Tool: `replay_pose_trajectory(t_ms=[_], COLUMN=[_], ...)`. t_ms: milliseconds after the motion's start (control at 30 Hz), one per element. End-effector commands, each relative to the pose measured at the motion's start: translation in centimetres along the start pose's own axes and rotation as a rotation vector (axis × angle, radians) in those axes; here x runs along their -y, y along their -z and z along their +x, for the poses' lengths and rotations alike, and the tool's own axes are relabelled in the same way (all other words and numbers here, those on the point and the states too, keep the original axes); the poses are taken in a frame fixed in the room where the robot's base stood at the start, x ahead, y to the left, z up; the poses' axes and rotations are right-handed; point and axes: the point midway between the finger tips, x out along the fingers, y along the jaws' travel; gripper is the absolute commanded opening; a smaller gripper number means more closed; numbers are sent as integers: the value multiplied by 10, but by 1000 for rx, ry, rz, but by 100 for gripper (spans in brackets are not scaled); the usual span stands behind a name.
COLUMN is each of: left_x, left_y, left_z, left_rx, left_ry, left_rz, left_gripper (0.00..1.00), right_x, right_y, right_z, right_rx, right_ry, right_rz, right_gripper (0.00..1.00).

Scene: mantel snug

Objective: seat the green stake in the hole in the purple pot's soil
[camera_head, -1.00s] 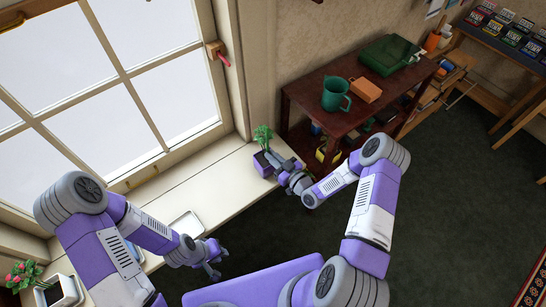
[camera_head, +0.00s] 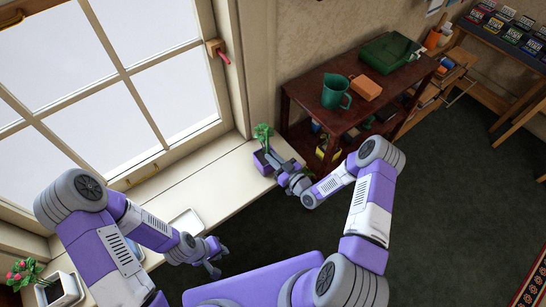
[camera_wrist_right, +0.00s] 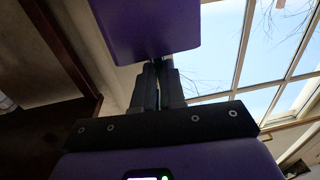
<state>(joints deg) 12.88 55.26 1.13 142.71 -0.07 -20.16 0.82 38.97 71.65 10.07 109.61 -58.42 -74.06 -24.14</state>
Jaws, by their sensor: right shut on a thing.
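The purple pot (camera_head: 263,166) stands on the pale sill, with a leafy green plant (camera_head: 262,134) rising from it. Its purple wall (camera_wrist_right: 150,25) fills the top of the right wrist view, just beyond the fingertips. My right gripper (camera_head: 274,158) is at the pot's right side. In the right wrist view its dark fingers (camera_wrist_right: 158,82) are close together on something thin, taken to be the green stake, which I cannot make out clearly. The pot's soil and hole are hidden. My left gripper (camera_head: 218,262) is open and empty, away from the pot.
A dark wooden shelf (camera_head: 310,88) right of the sill holds a green jug (camera_head: 335,92) and an orange block (camera_head: 366,87). A white tray (camera_head: 187,222) and another potted plant (camera_head: 62,290) are on the sill. The window is at left.

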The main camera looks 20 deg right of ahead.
Motion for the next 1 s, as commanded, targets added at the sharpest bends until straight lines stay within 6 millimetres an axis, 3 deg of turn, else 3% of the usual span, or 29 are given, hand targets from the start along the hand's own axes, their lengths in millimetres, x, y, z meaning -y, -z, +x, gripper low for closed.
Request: replay_pose_trajectory(t_ms=[767, 800, 1000], left_x=[0, 0, 0], left_y=[0, 0, 0], left_z=[0, 0, 0], left_rx=[0, 0, 0], left_ry=[0, 0, 0], left_rz=[0, 0, 0], left_gripper=[22, 22, 22], right_x=[0, 0, -1], right_y=[-20, -20, -20], right_z=[0, 0, 0], right_rx=[0, 0, 3], right_ry=[0, 0, -1], right_rz=[0, 0, 0], right_gripper=[0, 13, 40])
